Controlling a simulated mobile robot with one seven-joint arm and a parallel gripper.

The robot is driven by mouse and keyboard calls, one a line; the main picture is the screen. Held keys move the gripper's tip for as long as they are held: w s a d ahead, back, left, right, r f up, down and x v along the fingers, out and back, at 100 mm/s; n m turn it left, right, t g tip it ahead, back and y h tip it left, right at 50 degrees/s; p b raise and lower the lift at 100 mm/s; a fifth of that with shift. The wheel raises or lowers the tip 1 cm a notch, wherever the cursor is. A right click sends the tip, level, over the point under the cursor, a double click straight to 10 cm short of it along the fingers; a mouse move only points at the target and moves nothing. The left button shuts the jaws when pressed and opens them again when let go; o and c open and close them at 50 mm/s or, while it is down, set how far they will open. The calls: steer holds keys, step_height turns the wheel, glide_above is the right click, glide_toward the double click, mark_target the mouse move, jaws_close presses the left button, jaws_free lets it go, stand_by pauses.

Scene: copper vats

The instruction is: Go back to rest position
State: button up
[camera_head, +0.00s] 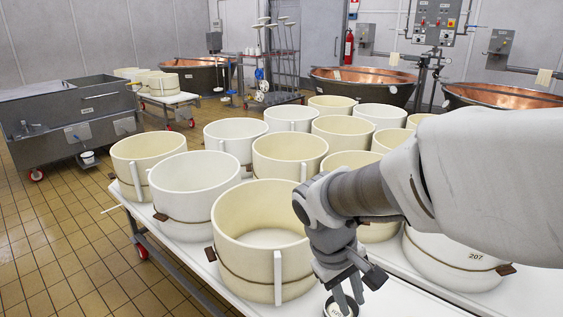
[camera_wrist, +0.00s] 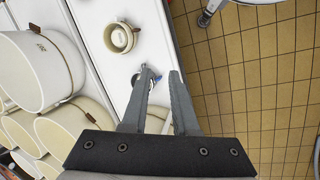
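My gripper (camera_head: 348,298) hangs low over the front edge of the white table (camera_head: 205,258), beside the large front cream mould (camera_head: 262,245). In the wrist view my gripper (camera_wrist: 161,74) has its two fingers apart, with no object clearly held between them. A small round pale item with a dark rim (camera_head: 337,309) shows just below the fingers in the head view, cut by the picture's bottom edge. In the wrist view a small metallic and blue item, too small to identify, shows by the left fingertip.
Several cream moulds crowd the table (camera_wrist: 98,45). A small cream pot (camera_wrist: 120,38) stands on it in the wrist view. Tiled floor (camera_wrist: 252,80) lies open beyond the table edge. Copper vats (camera_head: 362,82), a steel tank (camera_head: 70,110) and a trolley (camera_head: 172,98) stand behind.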

steer(key=s+d+r+m+t+y+p, duration=0.1)
steer(key=s+r+m+t, duration=0.1)
steer(key=s+r, duration=0.2)
steer(key=s+d+r+m+t+y+p, duration=0.1)
steer(key=s+r+m+t+y+p, duration=0.1)
steer(key=r, duration=0.6)
steer(key=shift+s+r+m+t+y, duration=0.35)
steer(key=shift+s+m+t, duration=0.25)
steer(key=shift+s, duration=0.5)
